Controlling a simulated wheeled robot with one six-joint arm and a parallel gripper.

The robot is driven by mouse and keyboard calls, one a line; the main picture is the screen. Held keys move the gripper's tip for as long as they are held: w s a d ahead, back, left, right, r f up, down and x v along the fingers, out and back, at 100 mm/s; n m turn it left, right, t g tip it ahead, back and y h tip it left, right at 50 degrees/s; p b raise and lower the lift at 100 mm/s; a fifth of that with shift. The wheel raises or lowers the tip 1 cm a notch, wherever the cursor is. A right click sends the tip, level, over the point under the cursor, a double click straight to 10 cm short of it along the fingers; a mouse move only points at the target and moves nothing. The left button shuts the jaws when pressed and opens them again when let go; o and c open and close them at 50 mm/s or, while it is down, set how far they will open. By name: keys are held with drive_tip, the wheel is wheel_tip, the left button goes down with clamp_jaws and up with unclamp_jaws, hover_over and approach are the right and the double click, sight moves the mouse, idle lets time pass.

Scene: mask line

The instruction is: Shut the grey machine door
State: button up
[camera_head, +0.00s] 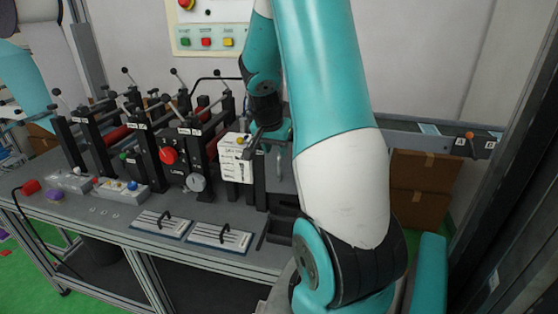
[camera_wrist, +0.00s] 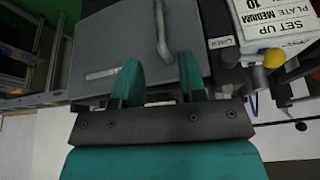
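The grey machine door (camera_wrist: 115,45) fills the upper middle of the wrist view as a flat panel with a small pale label. A rounded metal handle (camera_wrist: 161,32) stands on it. I cannot tell how far open the door is. My gripper (camera_wrist: 158,85) is open, its two teal fingers apart with nothing held between them. The fingertips lie over the lower part of the panel, below the handle in the picture; contact cannot be told. In the head view my arm hides much of this area.
A white set-up sign (camera_wrist: 275,25) and a yellow knob (camera_wrist: 274,58) are close to the right of the door. Machine posts and levers crowd the bench (camera_head: 105,214). Two handled plates (camera_head: 222,236) lie at its front. Cardboard boxes (camera_head: 424,172) stand at right.

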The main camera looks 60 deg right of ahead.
sight(279, 160)
drive_tip(key=p+x, duration=0.1)
drive_tip(key=x, duration=0.7)
drive_tip(key=shift+p, duration=0.35)
drive_tip(key=shift+w, duration=0.1)
clamp_jaws()
